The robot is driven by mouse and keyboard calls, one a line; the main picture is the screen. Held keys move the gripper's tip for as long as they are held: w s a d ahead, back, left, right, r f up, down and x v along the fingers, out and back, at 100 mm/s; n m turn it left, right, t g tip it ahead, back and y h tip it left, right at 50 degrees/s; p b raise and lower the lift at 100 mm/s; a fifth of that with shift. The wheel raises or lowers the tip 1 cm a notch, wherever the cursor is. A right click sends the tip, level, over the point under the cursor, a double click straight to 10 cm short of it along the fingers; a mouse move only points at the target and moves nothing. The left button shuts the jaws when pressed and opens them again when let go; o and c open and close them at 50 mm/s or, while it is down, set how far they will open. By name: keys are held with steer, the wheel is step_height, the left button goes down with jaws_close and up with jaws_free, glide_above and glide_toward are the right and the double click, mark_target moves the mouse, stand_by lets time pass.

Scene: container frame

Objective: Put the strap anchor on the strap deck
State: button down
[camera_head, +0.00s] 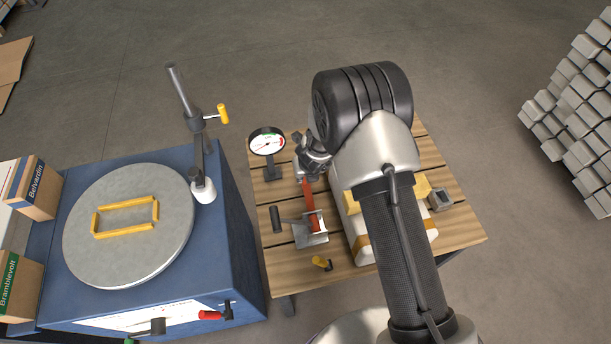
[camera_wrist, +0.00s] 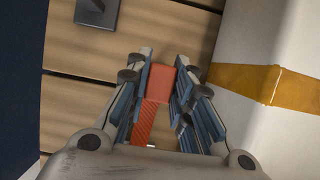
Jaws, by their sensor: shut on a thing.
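My gripper (camera_head: 307,176) is over the wooden slatted table (camera_head: 455,235), between the round gauge and the white box. In the wrist view its fingers (camera_wrist: 160,85) are closed around a red block (camera_wrist: 160,78), which I take to be the strap anchor. A red woven strap (camera_wrist: 145,122) runs back from the block. In the head view the red strap (camera_head: 310,192) runs from the gripper down to a grey ratchet with a black handle (camera_head: 312,238). I cannot tell whether the block touches the wood. No label names the strap deck; the slatted table may be it.
A round gauge (camera_head: 267,143) stands left of my gripper. A white box with a yellow band (camera_head: 365,243) is close on the right, partly behind my arm. A blue cabinet (camera_head: 232,225) bears a grey disc (camera_head: 75,235) with a yellow frame (camera_head: 127,234). A yellow-topped knob (camera_head: 320,262) is near the table's front.

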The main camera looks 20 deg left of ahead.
steer(key=shift+r, duration=0.15)
steer(key=c, duration=1.8)
jaws_free()
steer(key=shift+f, duration=0.25)
steer(key=shift+c, duration=0.2)
steer(key=o, duration=0.4)
steer(key=p+v, duration=0.3)
steer(key=v, duration=0.9)
steer(key=shift+r+p, duration=0.2)
steer(key=shift+p, duration=0.1)
